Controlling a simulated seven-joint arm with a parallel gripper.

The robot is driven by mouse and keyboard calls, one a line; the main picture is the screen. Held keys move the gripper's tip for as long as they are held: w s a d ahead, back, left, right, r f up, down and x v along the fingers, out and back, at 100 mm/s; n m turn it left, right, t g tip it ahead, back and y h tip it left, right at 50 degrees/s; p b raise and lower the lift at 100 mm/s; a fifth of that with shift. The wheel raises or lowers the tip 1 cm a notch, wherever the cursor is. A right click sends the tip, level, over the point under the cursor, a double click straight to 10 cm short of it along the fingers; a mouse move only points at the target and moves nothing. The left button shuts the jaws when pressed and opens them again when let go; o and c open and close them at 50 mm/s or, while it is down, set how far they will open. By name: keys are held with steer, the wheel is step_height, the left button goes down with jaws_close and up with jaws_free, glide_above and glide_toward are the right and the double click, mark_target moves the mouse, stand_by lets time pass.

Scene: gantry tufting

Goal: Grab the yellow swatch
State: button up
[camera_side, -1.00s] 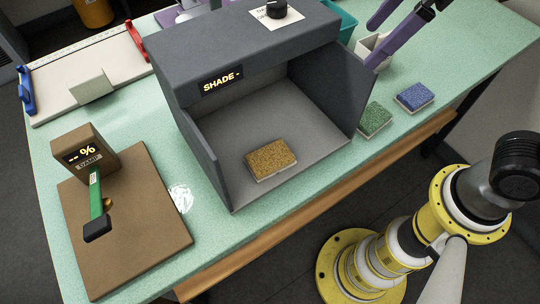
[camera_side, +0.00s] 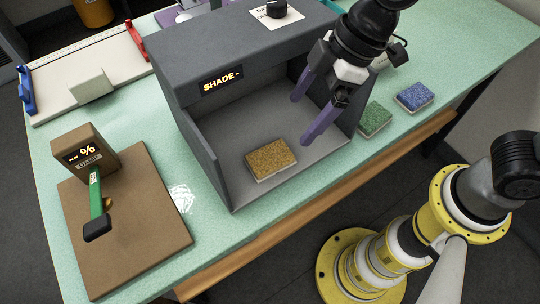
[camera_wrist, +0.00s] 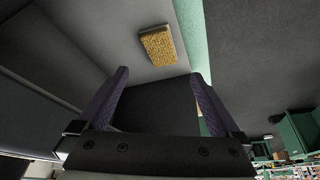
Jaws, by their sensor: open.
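The yellow swatch (camera_side: 271,158) is a mustard-coloured speckled block with a pale underside. It lies flat on the floor of the grey shade box (camera_side: 190,85), near its open front. My gripper (camera_side: 300,120) has purple fingers spread apart with nothing between them. In the side view it is at the right part of the box opening, to the right of the swatch and apart from it. In the wrist view the swatch (camera_wrist: 158,45) shows whole, beyond the open fingertips (camera_wrist: 160,78).
A green swatch (camera_side: 375,119) and a blue swatch (camera_side: 414,97) lie on the table right of the box. A damp meter (camera_side: 90,150) on a brown board stands left. The box's side walls and roof bound the space around the yellow swatch.

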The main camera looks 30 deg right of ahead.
mark_target(271, 157)
steer(key=x, duration=1.3)
steer(key=shift+c, duration=0.2)
steer(key=shift+r, duration=0.1)
steer(key=c, duration=1)
